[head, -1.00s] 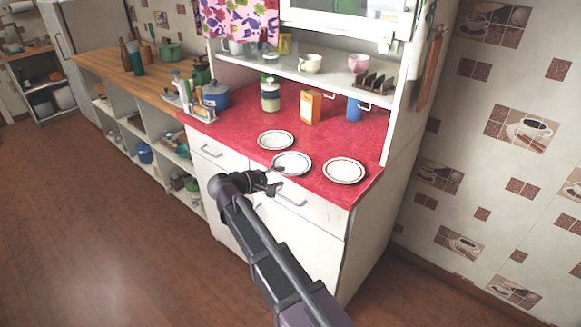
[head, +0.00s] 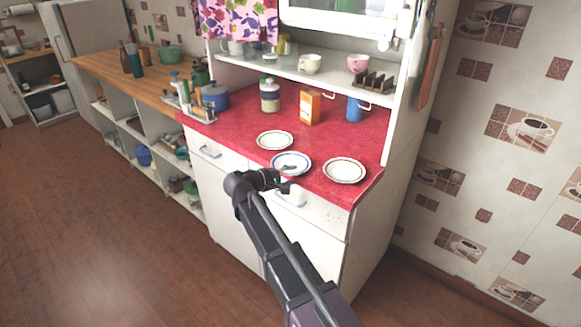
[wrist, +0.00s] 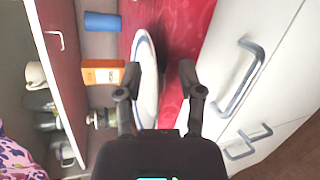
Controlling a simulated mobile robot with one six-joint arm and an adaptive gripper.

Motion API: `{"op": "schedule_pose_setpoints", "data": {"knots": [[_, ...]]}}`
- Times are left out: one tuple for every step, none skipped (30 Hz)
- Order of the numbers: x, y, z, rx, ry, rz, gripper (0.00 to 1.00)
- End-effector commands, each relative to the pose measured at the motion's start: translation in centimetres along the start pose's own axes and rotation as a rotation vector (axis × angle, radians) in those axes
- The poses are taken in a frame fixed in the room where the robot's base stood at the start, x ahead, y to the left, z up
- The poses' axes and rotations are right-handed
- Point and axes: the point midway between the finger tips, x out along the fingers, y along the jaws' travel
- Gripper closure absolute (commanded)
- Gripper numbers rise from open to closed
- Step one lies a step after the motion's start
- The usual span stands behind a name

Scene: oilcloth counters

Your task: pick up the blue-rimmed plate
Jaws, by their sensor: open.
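The blue-rimmed plate (head: 289,159) lies on the red countertop near its front edge, between two other plates. My gripper (head: 288,176) is at the front edge of the counter, right at the near side of this plate, and its fingertips overlap the plate in the head view. In the wrist view the plate (wrist: 147,75) shows edge-on between the spread fingers of the gripper (wrist: 158,70), closer to the left finger. The gripper is open and empty. I cannot tell whether a finger touches the plate.
A plain-looking plate (head: 275,140) lies behind and left, and a brown-rimmed plate (head: 344,170) to the right. An orange box (head: 310,107), a blue mug (head: 354,108) and a blue pot (head: 215,97) stand farther back. Drawers with handles (head: 290,198) are below the counter edge.

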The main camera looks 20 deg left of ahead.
Motion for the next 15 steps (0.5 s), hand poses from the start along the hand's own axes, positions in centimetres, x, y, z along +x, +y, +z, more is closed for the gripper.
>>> {"op": "schedule_pose_setpoints", "data": {"knots": [[-0.02, 0.0, 0.0, 0.0, 0.0, 0.0, 0.51], [-0.03, 0.0, 0.0, 0.0, 0.0, 0.0, 0.51], [-0.04, 0.0, -0.01, 0.0, 0.0, 0.0, 0.51], [-0.04, 0.0, -0.01, 0.0, 0.0, 0.0, 0.51], [-0.05, 0.0, -0.01, 0.0, 0.0, 0.0, 0.51], [-0.05, 0.0, -0.02, 0.0, 0.0, 0.0, 0.51], [-0.06, -0.01, -0.02, 0.0, 0.0, 0.0, 0.51], [-0.06, -0.01, -0.02, 0.0, 0.001, 0.0, 0.51], [-0.07, -0.01, -0.02, 0.0, 0.001, 0.0, 0.51], [-0.07, -0.01, -0.03, 0.0, 0.001, 0.0, 0.54], [-0.08, -0.01, -0.03, 0.0, 0.001, 0.0, 0.62], [-0.08, -0.01, -0.03, 0.0, 0.001, 0.0, 0.74], [-0.09, -0.01, -0.03, 0.0, 0.001, 0.0, 0.83], [-0.09, -0.01, -0.03, 0.0, 0.001, 0.0, 0.92], [-0.09, -0.01, -0.03, 0.0, 0.001, 0.0, 1.0]]}}
